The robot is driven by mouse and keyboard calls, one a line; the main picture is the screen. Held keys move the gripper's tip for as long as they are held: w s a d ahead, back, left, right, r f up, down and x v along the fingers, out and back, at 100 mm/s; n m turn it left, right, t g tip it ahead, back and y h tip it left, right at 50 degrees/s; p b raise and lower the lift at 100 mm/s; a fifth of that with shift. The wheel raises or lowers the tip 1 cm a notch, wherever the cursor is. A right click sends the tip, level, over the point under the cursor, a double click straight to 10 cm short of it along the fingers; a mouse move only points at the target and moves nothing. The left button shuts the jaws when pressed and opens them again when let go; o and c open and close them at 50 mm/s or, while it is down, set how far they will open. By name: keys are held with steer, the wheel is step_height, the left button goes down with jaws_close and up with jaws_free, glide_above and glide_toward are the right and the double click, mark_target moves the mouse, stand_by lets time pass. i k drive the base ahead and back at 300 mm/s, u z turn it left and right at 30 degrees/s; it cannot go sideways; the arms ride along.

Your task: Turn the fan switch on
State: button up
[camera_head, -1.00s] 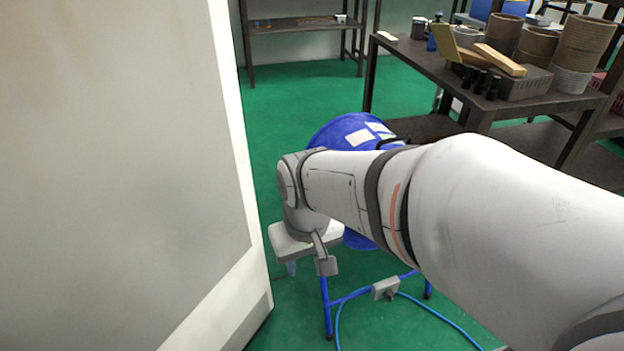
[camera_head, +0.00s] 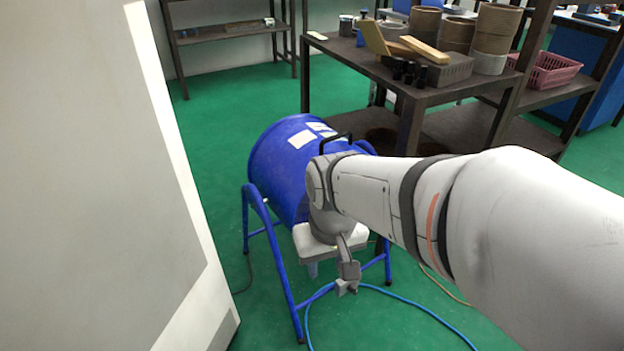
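The fan is a blue drum (camera_head: 280,165) on a blue tubular stand (camera_head: 257,205), in the middle of the head view. My arm crosses in front of its right side. My gripper (camera_head: 335,276) hangs below the wrist, in front of the stand's lower crossbar. A grey part of it points down, and a small pale part shows further left. Whether its fingers are apart is unclear. A small grey piece (camera_head: 346,288), apparently the switch box on the crossbar, shows just below the gripper. It is mostly hidden, so its knob and any contact cannot be made out.
A large pale panel (camera_head: 80,180) fills the left side. A dark workbench (camera_head: 440,95) with pots and boxes stands behind the fan. A blue cable (camera_head: 420,308) curves over the green floor at the front. Open floor lies left of the fan.

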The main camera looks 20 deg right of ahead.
mark_target(352, 287)
steer(key=z, duration=0.8)
steer(key=i, duration=0.5)
steer(key=k, duration=0.5)
steer(key=u, duration=2.15)
steer(key=i, duration=0.45)
steer(key=z, duration=2.45)
